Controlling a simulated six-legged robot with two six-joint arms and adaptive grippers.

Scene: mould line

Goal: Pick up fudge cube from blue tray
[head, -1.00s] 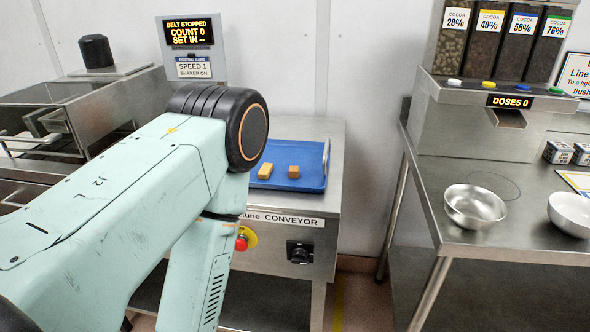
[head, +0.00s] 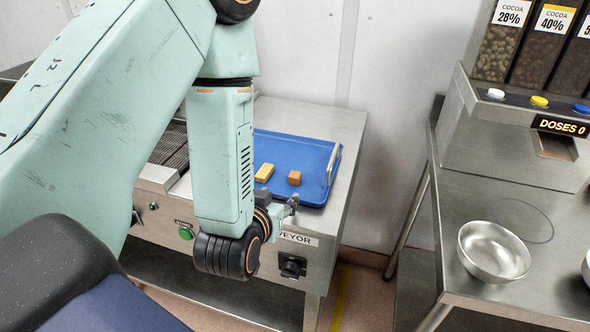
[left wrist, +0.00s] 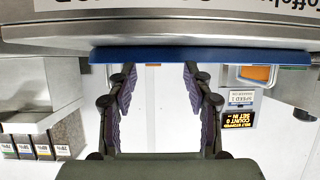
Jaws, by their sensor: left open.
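The blue tray (head: 309,149) lies on the steel conveyor unit. The fudge cube (head: 294,178), small and brown, sits in the tray's front part. A lighter, longer caramel-coloured piece (head: 264,172) lies to its left. My left gripper (head: 292,201) is at the tray's front edge, just in front of the cube, apart from it. In the upside-down left wrist view, both fingers of my left gripper (left wrist: 160,70) are spread with nothing between them. The tray's blue edge (left wrist: 200,55) runs across there. My right gripper is out of view.
A metal handle (head: 333,165) stands at the tray's right end. A steel bench (head: 460,200) to the right carries a metal bowl (head: 493,251) and a cocoa dispenser (head: 516,140). A gap separates the bench from the conveyor unit. A wall stands behind.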

